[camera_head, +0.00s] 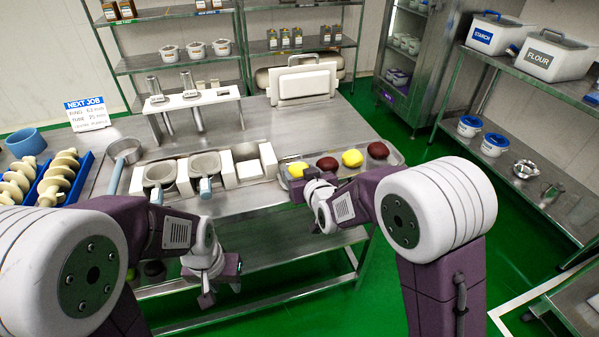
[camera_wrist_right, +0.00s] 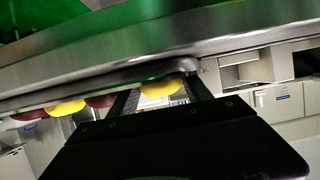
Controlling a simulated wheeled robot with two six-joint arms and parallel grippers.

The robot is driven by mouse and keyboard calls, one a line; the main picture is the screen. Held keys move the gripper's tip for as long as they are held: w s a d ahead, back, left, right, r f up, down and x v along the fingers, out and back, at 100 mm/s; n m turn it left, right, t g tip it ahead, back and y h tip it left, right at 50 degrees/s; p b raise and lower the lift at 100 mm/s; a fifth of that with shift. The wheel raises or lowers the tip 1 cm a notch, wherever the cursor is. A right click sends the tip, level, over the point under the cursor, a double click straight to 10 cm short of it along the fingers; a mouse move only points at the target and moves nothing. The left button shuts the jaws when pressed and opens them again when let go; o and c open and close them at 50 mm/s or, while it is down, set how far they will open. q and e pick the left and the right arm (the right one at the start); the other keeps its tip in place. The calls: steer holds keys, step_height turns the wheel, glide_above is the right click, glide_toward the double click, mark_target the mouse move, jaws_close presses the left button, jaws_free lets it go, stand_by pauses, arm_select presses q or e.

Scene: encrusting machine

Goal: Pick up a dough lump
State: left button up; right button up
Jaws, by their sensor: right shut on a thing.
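A shallow metal tray (camera_head: 397,157) on the worktable holds a row of yellow and dark red dough lumps. The leftmost yellow lump (camera_head: 297,169) is at my right gripper (camera_head: 303,184), which is shut on it. In the right wrist view this yellow lump (camera_wrist_right: 160,88) sits between the two dark fingers. I cannot tell whether it touches the tray. A dark red lump (camera_head: 327,164), another yellow lump (camera_head: 352,158) and another dark red lump (camera_head: 377,150) lie to its right. My left gripper (camera_head: 221,293) hangs open and empty in front of the table.
Two grey cups (camera_head: 159,174) with handles and a white block (camera_head: 249,170) stand left of the tray. A blue tray (camera_head: 62,180) of white screw-shaped parts is at the far left. A white-topped stand (camera_head: 190,98) is behind. Shelves line the back and right.

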mark_target(301, 170)
step_height(301, 170, up, 5)
steer(key=shift+f+p, duration=0.1)
steer(key=shift+p, duration=0.7)
steer(key=s+d+r+p, duration=0.2)
steer(key=s+d+r, duration=0.3)
steer(key=d, duration=0.5)
steer(key=shift+s+d+r+p, duration=0.15)
steer(key=shift+d+r+p, duration=0.15)
steer(key=shift+r, duration=0.3)
